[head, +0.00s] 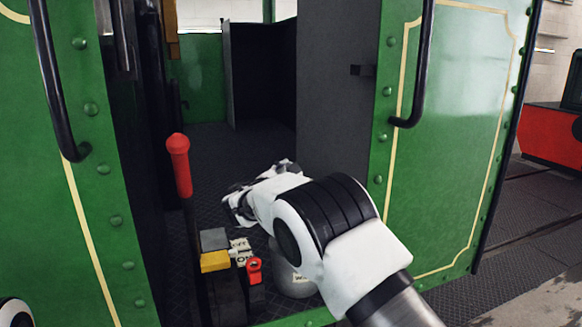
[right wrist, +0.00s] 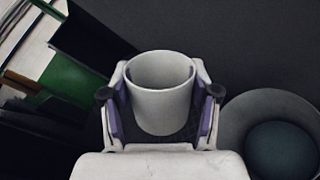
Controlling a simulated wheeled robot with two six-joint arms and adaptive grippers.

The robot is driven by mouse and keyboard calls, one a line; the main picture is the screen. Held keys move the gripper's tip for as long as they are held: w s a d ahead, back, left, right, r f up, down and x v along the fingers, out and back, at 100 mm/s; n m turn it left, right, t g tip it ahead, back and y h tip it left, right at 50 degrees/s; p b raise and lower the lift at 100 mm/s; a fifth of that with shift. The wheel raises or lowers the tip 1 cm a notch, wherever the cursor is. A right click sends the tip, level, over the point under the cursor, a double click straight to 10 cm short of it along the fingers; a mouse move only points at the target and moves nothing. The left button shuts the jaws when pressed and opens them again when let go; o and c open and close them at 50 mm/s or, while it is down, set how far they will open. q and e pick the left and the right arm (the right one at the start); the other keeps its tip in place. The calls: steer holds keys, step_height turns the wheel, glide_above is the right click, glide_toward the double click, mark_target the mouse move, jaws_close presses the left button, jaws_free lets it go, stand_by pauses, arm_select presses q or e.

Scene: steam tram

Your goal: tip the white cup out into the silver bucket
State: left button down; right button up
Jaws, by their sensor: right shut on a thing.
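The white cup (right wrist: 160,112) is between the fingers of my right gripper (right wrist: 161,92) in the right wrist view, its mouth open and its inside looking grey. I cannot tell whether it holds anything. In the head view my right gripper (head: 240,203) is inside the cab doorway, and the cup cannot be told apart from it. The silver bucket (right wrist: 236,116) is at the right of the right wrist view, beside the gripper, with something dark bluish inside. In the head view a part of the bucket (head: 288,284) shows on the floor behind my right arm. My left gripper is out of view.
A red-handled lever (head: 179,165) stands left of my right gripper. Below it are a yellow block (head: 215,261) and a small red fitting (head: 255,268). A dark grey panel (head: 339,90) and green riveted cab sides with black handrails (head: 417,70) frame the opening.

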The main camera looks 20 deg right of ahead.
steer(key=shift+w+a+r+n+p, duration=0.15)
steer(key=shift+r+n+p, duration=0.7)
steer(key=shift+p, duration=1.25)
steer(key=shift+w+a+r+n+p, duration=0.15)
steer(key=shift+r+n+p, duration=0.65)
steer(key=shift+p, duration=1.25)
steer(key=r+n+p, duration=0.1)
steer(key=w+a+r+n+p, duration=0.1)
steer(key=r+n+p, duration=0.1)
steer(key=r+n, duration=0.1)
steer(key=shift+w+a+r+h+p, duration=0.1)
steer(key=shift+w+a+h+p, duration=0.05)
steer(key=shift+a+h+p, duration=0.15)
steer(key=shift+w+a+r+n+p, duration=0.2)
steer(key=shift+r+n+p, duration=0.2)
steer(key=shift+n, duration=0.35)
steer(key=shift+f, duration=0.15)
